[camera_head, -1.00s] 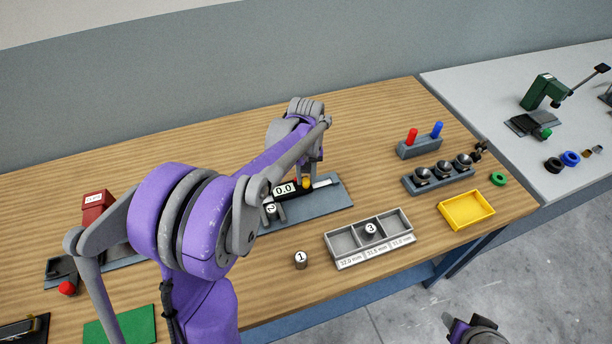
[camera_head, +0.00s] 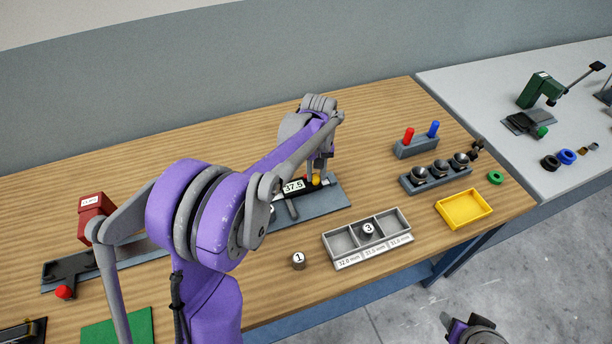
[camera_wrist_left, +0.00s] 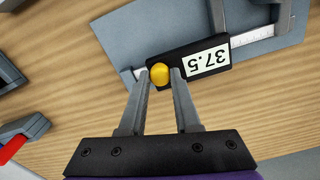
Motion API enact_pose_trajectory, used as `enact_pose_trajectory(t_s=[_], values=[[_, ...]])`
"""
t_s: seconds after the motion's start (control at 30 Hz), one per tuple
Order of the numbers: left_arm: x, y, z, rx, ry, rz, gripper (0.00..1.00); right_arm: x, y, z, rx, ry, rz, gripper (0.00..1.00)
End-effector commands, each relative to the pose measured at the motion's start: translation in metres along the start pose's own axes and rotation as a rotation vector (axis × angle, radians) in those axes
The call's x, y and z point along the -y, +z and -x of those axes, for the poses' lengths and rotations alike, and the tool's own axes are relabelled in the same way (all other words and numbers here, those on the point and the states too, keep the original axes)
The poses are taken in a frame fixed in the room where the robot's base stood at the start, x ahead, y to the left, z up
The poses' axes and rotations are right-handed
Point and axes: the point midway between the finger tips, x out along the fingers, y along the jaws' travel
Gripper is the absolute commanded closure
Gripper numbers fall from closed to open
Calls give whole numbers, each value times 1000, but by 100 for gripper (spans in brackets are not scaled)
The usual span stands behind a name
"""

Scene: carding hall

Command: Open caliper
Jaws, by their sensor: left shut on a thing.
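The caliper lies on a blue-grey plate (camera_head: 328,201). Its display (camera_head: 293,186) reads 37.5, and in the wrist view the display (camera_wrist_left: 206,61) shows the same number upside down. My left gripper (camera_head: 315,180) is shut on the caliper's yellow knob (camera_wrist_left: 160,74), with one fingertip on each side. In the wrist view the caliper's jaws stand apart, with the pale scale bar (camera_wrist_left: 255,39) showing between them. My arm hides part of the caliper's left end in the head view. Part of my right arm (camera_head: 472,332) shows at the bottom edge; its fingers are unclear.
A yellow tray (camera_head: 465,208), black cups (camera_head: 440,168) and red and blue pegs (camera_head: 409,135) stand to the right.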

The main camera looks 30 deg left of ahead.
Motion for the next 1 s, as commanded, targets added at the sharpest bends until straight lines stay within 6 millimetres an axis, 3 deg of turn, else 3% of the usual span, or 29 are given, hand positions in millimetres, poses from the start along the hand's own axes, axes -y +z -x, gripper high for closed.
enact_pose_trajectory(t_s=[0.23,0.27,0.4,0.77,1.0], values=[[0,0,0,-2,-1,0,100,0,0,0,0,0,0,48],[0,0,0,-2,-1,0,63,0,0,0,0,0,0,48],[0,0,0,-2,-1,0,39,0,0,0,0,0,0,48],[0,0,5,-1,-1,0,39,0,0,0,0,0,0,48],[0,0,46,-1,0,0,39,0,-3,2,-3,0,0,48]])
